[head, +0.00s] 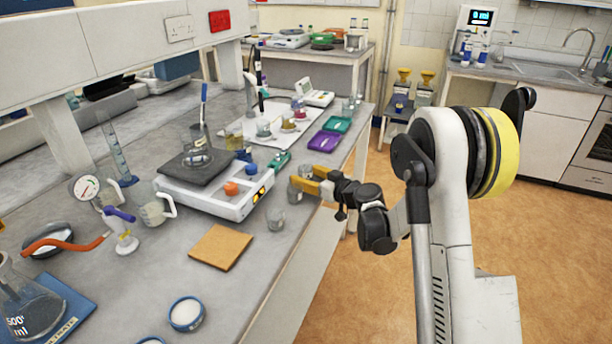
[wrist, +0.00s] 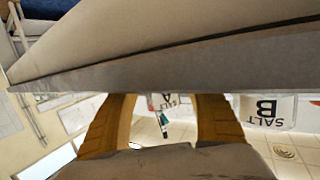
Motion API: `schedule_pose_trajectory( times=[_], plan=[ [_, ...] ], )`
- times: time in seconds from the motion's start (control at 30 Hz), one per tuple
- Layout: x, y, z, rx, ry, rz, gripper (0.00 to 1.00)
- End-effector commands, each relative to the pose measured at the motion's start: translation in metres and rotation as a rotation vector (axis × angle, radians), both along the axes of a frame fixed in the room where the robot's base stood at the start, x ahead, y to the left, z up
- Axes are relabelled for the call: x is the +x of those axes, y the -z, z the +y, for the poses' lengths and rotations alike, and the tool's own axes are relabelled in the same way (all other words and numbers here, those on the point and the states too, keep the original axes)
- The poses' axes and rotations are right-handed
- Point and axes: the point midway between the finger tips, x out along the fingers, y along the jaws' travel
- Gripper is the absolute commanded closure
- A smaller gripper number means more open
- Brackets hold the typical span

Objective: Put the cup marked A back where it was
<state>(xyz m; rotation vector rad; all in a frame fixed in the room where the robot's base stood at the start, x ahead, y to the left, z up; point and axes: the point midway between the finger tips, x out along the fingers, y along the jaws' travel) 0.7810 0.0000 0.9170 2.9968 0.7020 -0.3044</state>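My gripper (head: 308,181) reaches in low over the front edge of the bench, its two orange-yellow fingers apart. In the wrist view, which is upside down, the cup marked A (wrist: 163,101) shows in the gap between the fingers (wrist: 165,110). The gap is wider than the visible part of the cup, and I see no contact. A second cup, marked B (wrist: 268,108), stands to the right, outside the fingers. In the head view, small clear cups stand by the fingertips, one of them just left (head: 294,191); their labels are unreadable there.
Another clear cup (head: 276,218) stands nearer along the bench edge. Purple (head: 324,141) and green trays (head: 337,124) lie beyond. The bench edge (wrist: 150,70) crosses the wrist view.

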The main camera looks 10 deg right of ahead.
Motion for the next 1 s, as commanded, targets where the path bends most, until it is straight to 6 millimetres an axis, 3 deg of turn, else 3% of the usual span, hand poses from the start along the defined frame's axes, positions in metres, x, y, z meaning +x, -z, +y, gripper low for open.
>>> schedule_pose_trajectory(
  times=[0.37, 0.8, 1.0],
  plan=[
    [-0.005, -0.006, -0.003, 0.000, 0.001, 0.000, 0.42],
    [-0.085, -0.026, -0.043, 0.001, 0.002, 0.000, 0.42],
    [-0.104, -0.029, -0.050, 0.000, 0.000, 0.004, 0.42]
  ],
)
